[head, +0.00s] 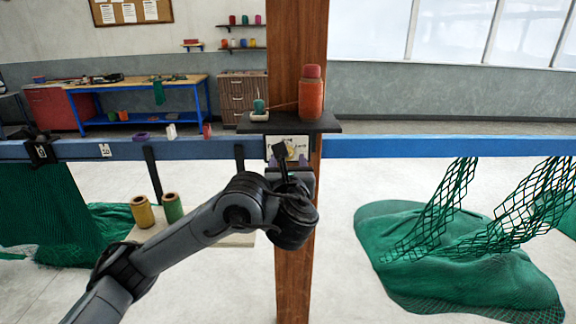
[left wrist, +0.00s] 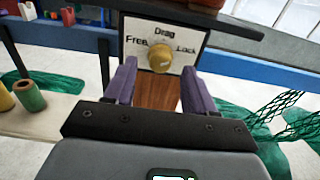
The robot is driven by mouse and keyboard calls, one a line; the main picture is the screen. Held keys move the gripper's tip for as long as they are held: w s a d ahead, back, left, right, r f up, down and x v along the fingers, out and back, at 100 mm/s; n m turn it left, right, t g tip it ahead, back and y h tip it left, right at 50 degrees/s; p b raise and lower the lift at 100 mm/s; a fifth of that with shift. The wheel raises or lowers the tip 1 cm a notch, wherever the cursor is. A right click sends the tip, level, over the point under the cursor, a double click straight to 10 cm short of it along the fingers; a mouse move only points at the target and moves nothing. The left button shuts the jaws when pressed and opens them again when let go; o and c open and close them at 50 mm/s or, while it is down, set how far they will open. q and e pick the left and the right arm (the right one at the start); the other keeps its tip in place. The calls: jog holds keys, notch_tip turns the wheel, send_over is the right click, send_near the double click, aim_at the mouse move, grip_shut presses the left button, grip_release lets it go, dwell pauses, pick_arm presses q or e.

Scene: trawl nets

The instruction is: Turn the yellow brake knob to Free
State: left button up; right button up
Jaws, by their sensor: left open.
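The yellow brake knob (left wrist: 160,57) sits on a white plate (left wrist: 187,34) marked Free at left, Drag at top and Lock at right in the left wrist view. Which mark the knob points to is too small to tell. In the head view the plate (head: 299,146) is on the wooden post, partly hidden behind my left arm. My left gripper (left wrist: 159,68) is open, its purple fingers on either side below the knob, with the knob showing between their tips; contact is not visible. My right gripper is in neither view.
A dark shelf (head: 328,126) with an orange spool (head: 311,98) juts out above the plate. A blue rail (head: 420,147) crosses behind. Two spools stand on a pale board (head: 235,240) at left. Green netting (head: 460,275) lies at right.

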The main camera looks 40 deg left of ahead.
pick_arm(q)
jog(key=shift+b+x, duration=0.35)
jog(key=shift+x, duration=0.75)
grip_shut()
